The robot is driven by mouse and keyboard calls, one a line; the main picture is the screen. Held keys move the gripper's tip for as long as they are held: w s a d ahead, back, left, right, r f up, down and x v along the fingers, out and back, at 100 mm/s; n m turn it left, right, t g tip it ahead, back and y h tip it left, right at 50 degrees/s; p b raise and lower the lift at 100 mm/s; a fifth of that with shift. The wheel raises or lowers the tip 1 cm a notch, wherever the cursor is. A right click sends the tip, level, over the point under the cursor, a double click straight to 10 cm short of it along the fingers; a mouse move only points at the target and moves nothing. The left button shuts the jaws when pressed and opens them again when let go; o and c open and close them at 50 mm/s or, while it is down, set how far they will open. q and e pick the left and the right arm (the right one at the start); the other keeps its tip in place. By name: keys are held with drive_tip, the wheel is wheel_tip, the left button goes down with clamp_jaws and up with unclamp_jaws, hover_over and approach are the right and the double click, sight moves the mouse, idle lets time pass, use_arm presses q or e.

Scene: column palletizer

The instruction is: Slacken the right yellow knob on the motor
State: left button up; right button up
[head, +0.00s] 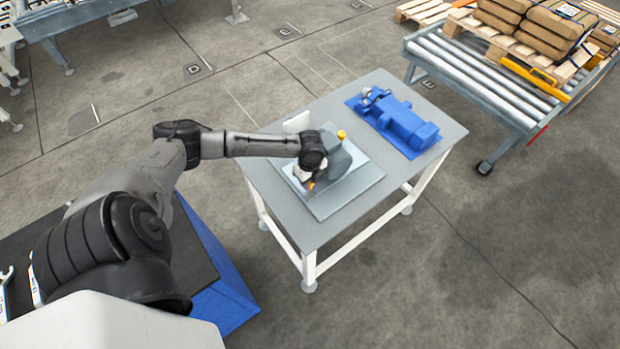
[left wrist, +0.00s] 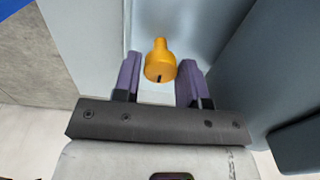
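The grey motor (head: 343,160) stands on a light plate on the table, partly hidden by my left arm. One yellow knob (head: 341,134) shows on its far side. Another yellow knob (head: 311,186) shows at my left gripper (head: 306,178), on the near side. In the left wrist view the left gripper (left wrist: 160,72) is open, with two purple fingers apart. A yellow knob (left wrist: 160,62) with a dark slot mark lies between the fingertips, with a gap on each side. My right gripper is in neither view.
The grey table (head: 275,205) also holds a blue part on a blue mat (head: 404,122) at its far right. A roller conveyor (head: 470,75) with a loaded pallet stands at the upper right. The floor around the table is clear.

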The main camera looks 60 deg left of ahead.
use_arm(q)
drive_tip(key=c, duration=0.5)
drive_tip(key=shift+r+p, duration=0.2)
drive_tip(key=shift+p, duration=0.45)
drive_tip(key=shift+c, duration=0.2)
drive_tip(key=n+p, duration=0.9)
drive_tip(key=p, duration=0.3)
drive_tip(key=shift+n, duration=0.4)
drive_tip(key=n+p, duration=0.3)
drive_tip(key=n, duration=0.1)
drive_tip(key=shift+f+n+p, duration=0.1)
drive_tip(key=shift+n+p, duration=0.8)
drive_tip(key=shift+n, duration=0.8)
drive_tip(key=o, duration=0.9)
drive_tip(key=shift+f, duration=0.1)
